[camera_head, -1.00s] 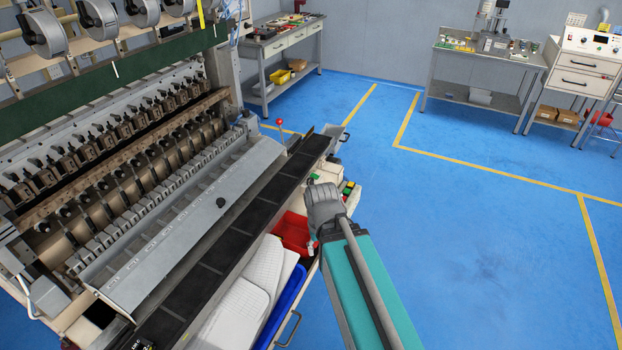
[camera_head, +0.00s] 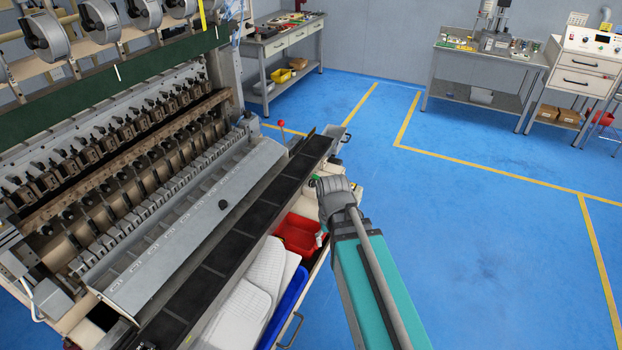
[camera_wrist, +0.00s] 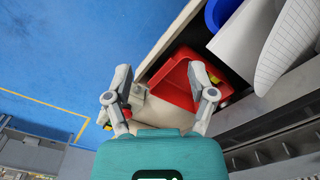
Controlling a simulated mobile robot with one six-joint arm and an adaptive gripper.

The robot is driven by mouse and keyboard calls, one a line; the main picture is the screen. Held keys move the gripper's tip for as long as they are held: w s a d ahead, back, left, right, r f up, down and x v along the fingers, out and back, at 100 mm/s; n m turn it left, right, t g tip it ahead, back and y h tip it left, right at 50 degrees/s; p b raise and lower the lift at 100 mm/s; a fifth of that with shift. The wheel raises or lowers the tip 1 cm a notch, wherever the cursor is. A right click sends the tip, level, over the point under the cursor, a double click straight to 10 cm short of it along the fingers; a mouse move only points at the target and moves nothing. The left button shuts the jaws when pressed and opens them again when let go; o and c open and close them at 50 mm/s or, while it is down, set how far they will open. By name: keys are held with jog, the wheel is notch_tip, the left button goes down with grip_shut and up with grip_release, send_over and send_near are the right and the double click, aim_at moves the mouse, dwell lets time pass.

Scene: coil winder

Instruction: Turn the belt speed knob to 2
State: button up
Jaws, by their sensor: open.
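I cannot pick out a belt speed knob or its scale for certain in either view. In the head view my wrist hides the fingers and part of the shelf.
A dark belt (camera_head: 240,227) runs along the winder's front. White sheets (camera_head: 243,300), a blue bin (camera_head: 290,300) and red bins (camera_head: 297,235) lie beside it. A red-ball lever (camera_head: 281,124) stands behind. The blue floor (camera_head: 480,240) at right is clear.

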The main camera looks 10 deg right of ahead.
aim_at(312, 181)
jog(key=w+r+n+p, duration=0.2)
jog(key=w+r+p, duration=0.2)
jog(key=w, duration=0.5)
jog(key=w+r+n+p, duration=0.1)
jog(key=w+r+p, duration=0.3)
jog(key=w, duration=0.5)
jog(key=w+r+n+p, duration=0.2)
jog(key=w+r+p, duration=0.2)
jog(key=w, duration=0.5)
jog(key=shift+w+r+n, duration=0.2)
jog(key=shift+r+n, duration=0.1)
jog(key=shift+r, duration=0.05)
jog(key=shift+d+f, duration=0.1)
jog(key=shift+f, duration=0.1)
notch_tip(312, 181, down, 13)
jog(key=b, duration=1.4)
jog(key=shift+f, duration=0.2)
grip_shut()
